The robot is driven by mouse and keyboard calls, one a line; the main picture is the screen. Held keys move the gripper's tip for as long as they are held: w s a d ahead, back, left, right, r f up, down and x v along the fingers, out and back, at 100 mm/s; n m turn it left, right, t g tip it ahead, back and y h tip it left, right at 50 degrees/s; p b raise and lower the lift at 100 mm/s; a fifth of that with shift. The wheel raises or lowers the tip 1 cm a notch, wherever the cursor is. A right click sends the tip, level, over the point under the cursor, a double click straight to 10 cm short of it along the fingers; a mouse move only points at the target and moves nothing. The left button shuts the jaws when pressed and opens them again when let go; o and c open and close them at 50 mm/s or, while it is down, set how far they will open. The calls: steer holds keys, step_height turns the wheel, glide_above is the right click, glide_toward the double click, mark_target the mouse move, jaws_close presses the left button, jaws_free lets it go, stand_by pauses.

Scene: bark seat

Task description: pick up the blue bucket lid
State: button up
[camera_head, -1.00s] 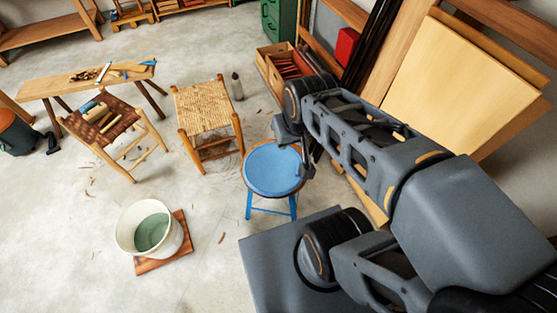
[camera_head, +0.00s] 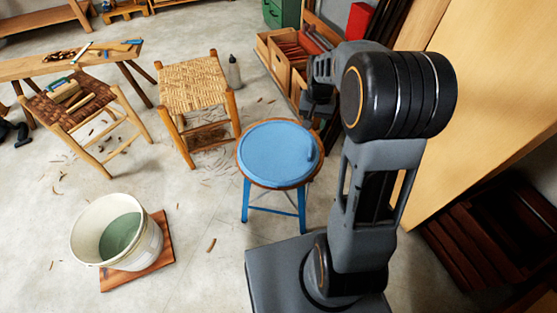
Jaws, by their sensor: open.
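The blue bucket lid (camera_head: 275,152) is a round, light blue disc lying flat on a blue-legged stool (camera_head: 247,200). A small raised blue part stands near its right edge. My gripper (camera_head: 318,118) is behind and to the right of the lid in the picture, partly hidden by my own arm. It is open and appears apart from the lid; its fingertips are small and dark here.
A white bucket (camera_head: 88,238) with greenish contents stands on a wooden board (camera_head: 160,258) at lower left. A woven stool (camera_head: 192,82) and a grey bottle (camera_head: 234,72) are behind the lid. Crates (camera_head: 275,60) and leaning panels (camera_head: 490,70) crowd the right.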

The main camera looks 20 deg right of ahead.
steer(key=b, duration=0.4)
glide_toward(311, 149)
steer(key=f, duration=0.5)
steer(key=shift+a+f, duration=0.15)
steer(key=shift+a, duration=0.1)
steer(key=shift+s+d+f+b, duration=0.1)
steer(key=shift+f+b, duration=0.6)
steer(key=shift+f, duration=0.6)
steer(key=shift+d+f+b, duration=0.1)
steer(key=shift+f+b, duration=0.55)
steer(key=shift+f, duration=0.65)
steer(key=shift+r, duration=0.1)
jaws_close()
